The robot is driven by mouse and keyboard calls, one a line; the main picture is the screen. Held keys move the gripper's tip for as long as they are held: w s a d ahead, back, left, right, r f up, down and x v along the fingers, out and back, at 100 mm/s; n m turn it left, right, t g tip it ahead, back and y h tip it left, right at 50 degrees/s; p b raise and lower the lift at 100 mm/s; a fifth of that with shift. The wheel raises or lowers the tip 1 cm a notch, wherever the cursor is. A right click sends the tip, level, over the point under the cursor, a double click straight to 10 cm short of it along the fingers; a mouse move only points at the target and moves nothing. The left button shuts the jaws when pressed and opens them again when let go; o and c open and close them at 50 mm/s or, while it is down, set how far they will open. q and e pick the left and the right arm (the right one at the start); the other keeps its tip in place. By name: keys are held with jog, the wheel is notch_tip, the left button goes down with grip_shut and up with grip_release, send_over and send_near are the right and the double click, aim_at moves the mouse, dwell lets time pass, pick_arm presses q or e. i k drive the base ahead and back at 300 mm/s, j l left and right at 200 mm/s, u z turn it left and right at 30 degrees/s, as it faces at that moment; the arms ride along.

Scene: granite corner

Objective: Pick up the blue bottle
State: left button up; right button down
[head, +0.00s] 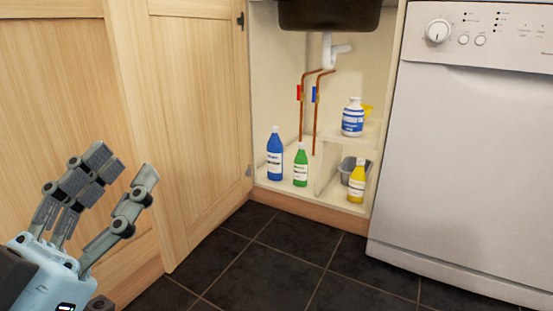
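The blue bottle (275,156) stands upright on the floor of the open under-sink cupboard, at its left side. My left gripper (127,168) is in the lower left of the head view, in front of the wooden cupboard doors. Its fingers are spread apart with nothing between them. It is well to the left of the blue bottle and apart from it. My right gripper is out of the picture.
A green bottle (300,166) stands close to the right of the blue one. A yellow bottle (357,182), a grey container (347,170) and a white-and-blue bottle (352,118) are further right. An open door (190,120) flanks the cupboard's left; a dishwasher (470,160) its right.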

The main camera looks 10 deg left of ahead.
aim_at(274, 146)
jog(key=i+l, duration=0.15)
jog(key=i, duration=0.35)
jog(key=i+l, duration=0.1)
jog(key=i, duration=0.4)
jog(key=i+u, duration=0.1)
jog(key=u, duration=0.3)
jog(key=l+u, duration=0.1)
jog(key=u, duration=0.3)
jog(key=i+l+u, duration=0.1)
jog(key=u, duration=0.35)
jog(key=i, duration=0.5)
